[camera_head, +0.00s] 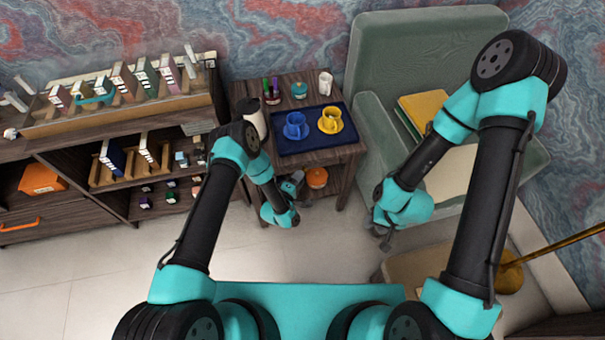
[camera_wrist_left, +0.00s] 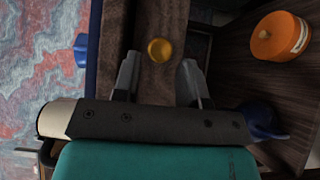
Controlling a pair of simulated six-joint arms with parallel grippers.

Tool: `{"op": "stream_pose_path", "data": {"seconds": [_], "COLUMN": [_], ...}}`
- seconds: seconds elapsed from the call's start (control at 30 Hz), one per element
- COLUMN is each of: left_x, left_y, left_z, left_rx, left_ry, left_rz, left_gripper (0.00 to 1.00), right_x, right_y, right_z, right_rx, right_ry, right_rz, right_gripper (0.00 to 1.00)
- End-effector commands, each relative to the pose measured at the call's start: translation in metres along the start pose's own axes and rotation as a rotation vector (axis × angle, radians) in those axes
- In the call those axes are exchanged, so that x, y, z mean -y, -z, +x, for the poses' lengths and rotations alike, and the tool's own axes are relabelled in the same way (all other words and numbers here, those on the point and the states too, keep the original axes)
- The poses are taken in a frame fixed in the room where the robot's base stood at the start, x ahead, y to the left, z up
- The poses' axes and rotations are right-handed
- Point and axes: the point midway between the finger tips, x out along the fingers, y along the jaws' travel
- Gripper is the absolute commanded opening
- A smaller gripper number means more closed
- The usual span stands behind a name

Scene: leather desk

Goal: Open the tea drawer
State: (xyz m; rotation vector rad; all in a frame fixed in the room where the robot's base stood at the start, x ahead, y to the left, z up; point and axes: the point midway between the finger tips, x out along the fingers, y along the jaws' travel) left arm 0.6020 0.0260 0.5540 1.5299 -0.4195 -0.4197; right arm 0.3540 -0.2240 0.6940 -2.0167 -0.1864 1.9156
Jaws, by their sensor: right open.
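The tea drawer's wooden front (camera_wrist_left: 150,15) fills the middle of the left wrist view, with a round gold knob (camera_wrist_left: 160,50) on it. My left gripper (camera_wrist_left: 158,75) is open, its fingers apart on either side of the knob's line. The knob shows just beyond the fingertips and is not gripped. In the head view my left gripper (camera_head: 295,182) is at the front of the small side table (camera_head: 290,163); the arm and the table top hide the drawer front there. My right gripper (camera_head: 383,236) is open and empty, right of the table, above the floor.
On the table a dark blue tray (camera_head: 290,148) holds a blue cup (camera_head: 296,125) and a yellow cup (camera_head: 331,120). An orange container (camera_head: 317,178) sits on the lower shelf. A green armchair (camera_head: 395,55) stands right, a bookshelf (camera_head: 120,120) left.

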Motion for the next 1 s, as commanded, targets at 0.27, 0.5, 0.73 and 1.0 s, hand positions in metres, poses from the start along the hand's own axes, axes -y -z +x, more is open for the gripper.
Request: {"op": "stream_pose_path", "data": {"seconds": [0.27, 0.5, 0.73, 1.0], "left_x": [0.0, 0.0, 0.0, 0.0], "left_y": [0.0, 0.0, 0.0, 0.0], "left_z": [0.026, 0.028, 0.028, 0.027], "left_rx": [0.0, 0.0, 0.0, 0.0], "left_ry": [0.0, 0.001, 0.0, 0.0], "left_rz": [0.0, -0.001, 0.0, 0.0], "left_gripper": [0.39, 0.39, 0.23, 0.0], "right_x": [0.0, 0.0, 0.0, 0.0], "right_y": [0.0, 0.0, 0.0, 0.0], "right_z": [0.0, 0.0, 0.0, 0.0], "right_rx": [0.0, 0.0, 0.0, 0.0], "right_ry": [0.0, 0.0, 0.0, 0.0], "right_rz": [0.0, 0.0, 0.0, 0.0], "right_gripper": [0.43, 0.43, 0.43, 0.43]}}
